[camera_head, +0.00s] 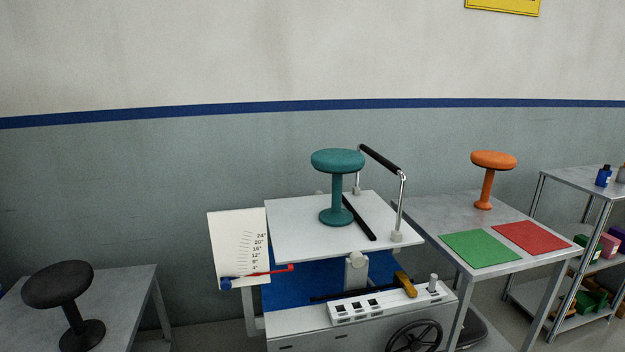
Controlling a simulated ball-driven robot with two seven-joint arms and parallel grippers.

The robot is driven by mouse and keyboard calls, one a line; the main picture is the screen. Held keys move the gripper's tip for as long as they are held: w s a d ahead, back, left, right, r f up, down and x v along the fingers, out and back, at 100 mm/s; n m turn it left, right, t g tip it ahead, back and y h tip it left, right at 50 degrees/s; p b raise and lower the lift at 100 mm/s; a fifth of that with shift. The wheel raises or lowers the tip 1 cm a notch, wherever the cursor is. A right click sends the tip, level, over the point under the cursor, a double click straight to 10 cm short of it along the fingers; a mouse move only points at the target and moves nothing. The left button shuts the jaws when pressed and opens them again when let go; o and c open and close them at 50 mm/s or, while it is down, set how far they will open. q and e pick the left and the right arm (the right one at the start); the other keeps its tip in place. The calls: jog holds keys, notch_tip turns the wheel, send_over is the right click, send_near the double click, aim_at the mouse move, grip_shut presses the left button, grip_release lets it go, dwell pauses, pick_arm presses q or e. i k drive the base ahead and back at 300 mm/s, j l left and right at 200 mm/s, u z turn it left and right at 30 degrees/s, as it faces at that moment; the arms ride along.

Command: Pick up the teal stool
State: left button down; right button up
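The teal stool (337,188) stands upright on the white top plate (295,232) of a machine in the middle of the head view. It has a round padded seat, a single column and a round base. A black strip lies on the plate just right of its base, and a black-topped metal rail (381,160) rises behind and right of it. Neither of my grippers shows in this view.
A black stool (70,300) stands on a grey table at the left. An orange stool (487,180) stands on the right table, with a green mat (480,248) and a red mat (530,237). A scale board (238,247) with a red pointer is left of the machine. Shelves (580,180) stand far right.

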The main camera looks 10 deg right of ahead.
aim_at(338, 161)
jog(key=z, duration=0.75)
jog(key=i+j+z, duration=0.15)
jog(key=z, duration=0.3)
jog(key=i+j+z, duration=0.1)
jog(key=j+z, duration=0.55)
jog(key=z, duration=0.25)
